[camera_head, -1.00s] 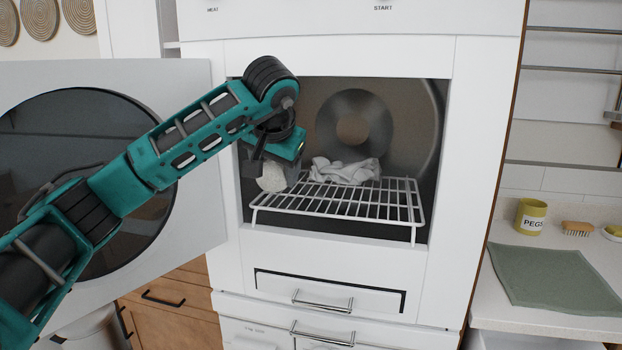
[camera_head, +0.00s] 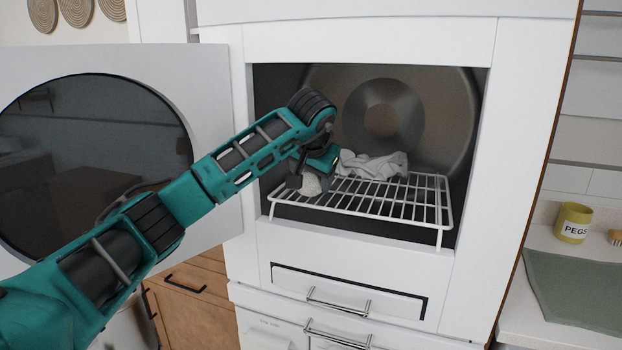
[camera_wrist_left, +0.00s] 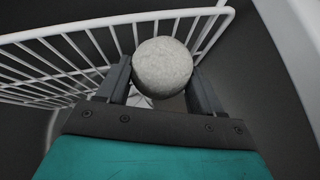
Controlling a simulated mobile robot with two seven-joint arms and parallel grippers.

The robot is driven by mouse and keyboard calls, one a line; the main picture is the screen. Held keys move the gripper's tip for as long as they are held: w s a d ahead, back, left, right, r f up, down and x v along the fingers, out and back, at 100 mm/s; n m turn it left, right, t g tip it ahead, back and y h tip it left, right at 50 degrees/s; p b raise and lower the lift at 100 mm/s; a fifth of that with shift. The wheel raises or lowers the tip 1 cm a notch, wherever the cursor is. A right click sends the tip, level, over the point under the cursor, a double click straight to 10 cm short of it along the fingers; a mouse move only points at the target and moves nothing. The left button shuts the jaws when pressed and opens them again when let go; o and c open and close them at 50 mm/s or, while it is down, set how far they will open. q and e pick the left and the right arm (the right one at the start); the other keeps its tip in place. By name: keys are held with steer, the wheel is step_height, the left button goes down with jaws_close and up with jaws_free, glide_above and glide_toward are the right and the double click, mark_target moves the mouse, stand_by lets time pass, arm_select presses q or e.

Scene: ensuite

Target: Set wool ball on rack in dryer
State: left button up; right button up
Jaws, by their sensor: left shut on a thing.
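The wool ball (camera_head: 311,184) is pale grey and round. My left gripper (camera_head: 307,183) is shut on it inside the dryer opening, at the left end of the rack. In the left wrist view the wool ball (camera_wrist_left: 162,67) sits between the two fingers of my left gripper (camera_wrist_left: 163,85). The white wire rack (camera_head: 400,207) stands inside the dryer (camera_head: 265,235). In the left wrist view the rack (camera_wrist_left: 85,45) lies behind and left of the ball. I cannot tell whether the ball touches the rack. My right gripper is not in view.
A crumpled white cloth (camera_head: 372,164) lies at the back of the rack. The rack's middle and right are bare. The round-windowed door (camera_head: 215,120) stands open at the left. A counter with a yellow pegs pot (camera_head: 573,223) and a green mat (camera_head: 578,290) is at the right.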

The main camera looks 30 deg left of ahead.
arm_select(q)
steer(key=shift+w+f, duration=0.25)
steer(key=shift+w, duration=0.2)
steer(key=shift+s+a, duration=0.1)
steer(key=o, duration=1)
steer(key=shift+f, duration=0.1)
